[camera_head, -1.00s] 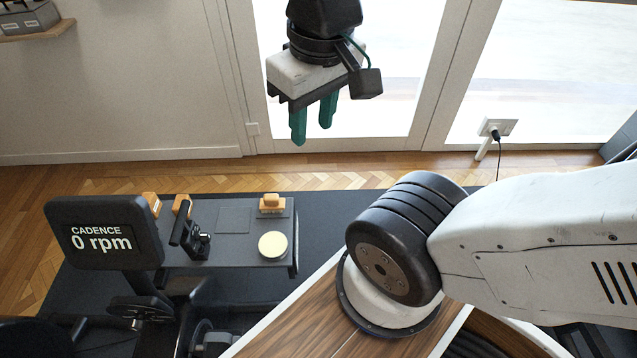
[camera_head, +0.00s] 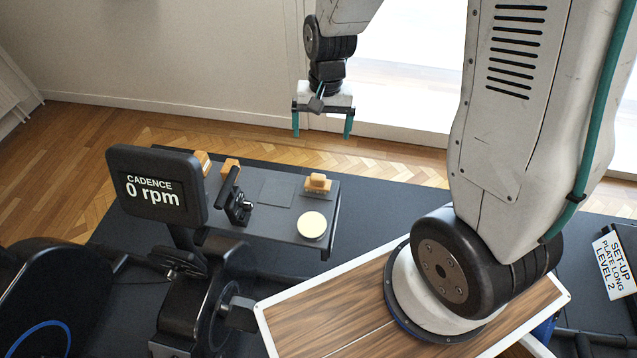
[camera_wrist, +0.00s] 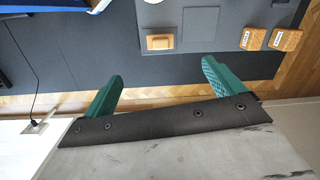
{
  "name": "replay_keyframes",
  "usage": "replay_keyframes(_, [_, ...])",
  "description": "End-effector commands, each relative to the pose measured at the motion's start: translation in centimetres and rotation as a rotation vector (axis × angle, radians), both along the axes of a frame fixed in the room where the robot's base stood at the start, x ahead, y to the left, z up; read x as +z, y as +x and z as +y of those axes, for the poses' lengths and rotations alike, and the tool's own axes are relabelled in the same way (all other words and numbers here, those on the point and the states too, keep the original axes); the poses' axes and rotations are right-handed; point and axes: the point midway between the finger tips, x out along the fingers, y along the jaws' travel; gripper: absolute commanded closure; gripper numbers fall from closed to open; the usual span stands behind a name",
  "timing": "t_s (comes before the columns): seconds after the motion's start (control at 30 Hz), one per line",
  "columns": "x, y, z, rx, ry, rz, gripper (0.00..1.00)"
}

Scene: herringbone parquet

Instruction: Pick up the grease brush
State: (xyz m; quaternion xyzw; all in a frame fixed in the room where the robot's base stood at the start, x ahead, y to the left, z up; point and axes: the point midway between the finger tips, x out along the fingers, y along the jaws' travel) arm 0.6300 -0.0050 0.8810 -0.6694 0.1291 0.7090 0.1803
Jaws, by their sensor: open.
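A small orange wooden brush (camera_head: 317,184) with a pale lower part, apparently the grease brush, sits on a small mat near the right end of the grey bench top (camera_head: 266,222). In the wrist view the brush (camera_wrist: 160,43) lies beyond the fingertips, roughly between them sideways. My gripper (camera_head: 321,128) is open and empty, its teal fingers well apart. It hangs above and behind the brush, by the glass door, and touches nothing. The fingers also show in the wrist view (camera_wrist: 162,76).
A cream round tin (camera_head: 312,225) sits in front of the brush. Two orange blocks (camera_head: 229,168) stand left, near a black clamp-like device (camera_head: 236,203). The cadence display (camera_head: 157,193) rises at the bench's left end. A flat grey square (camera_head: 276,194) lies clear.

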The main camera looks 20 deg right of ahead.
Motion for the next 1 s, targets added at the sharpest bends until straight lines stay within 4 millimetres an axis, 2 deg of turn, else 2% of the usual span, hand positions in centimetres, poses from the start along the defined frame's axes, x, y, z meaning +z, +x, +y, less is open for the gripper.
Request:
replay_keyframes(0.03, [-2.6, 0.4, 0.1, -0.028, -0.002, 0.025, 0.06])
replay_keyframes(0.1, [-5.6, 1.0, 0.1, -0.070, -0.006, 0.039, 0.06])
replay_keyframes(0.2, [-9.2, 1.5, 0.1, -0.119, -0.013, 0.056, 0.06])
replay_keyframes(0.3, [-11.8, 1.5, 0.1, -0.153, -0.019, 0.068, 0.06])
replay_keyframes(0.77, [-17.3, 1.2, 0.3, -0.184, -0.025, 0.076, 0.06])
replay_keyframes(1.0, [-20.7, 0.8, 0.6, -0.185, -0.025, 0.076, 0.06])
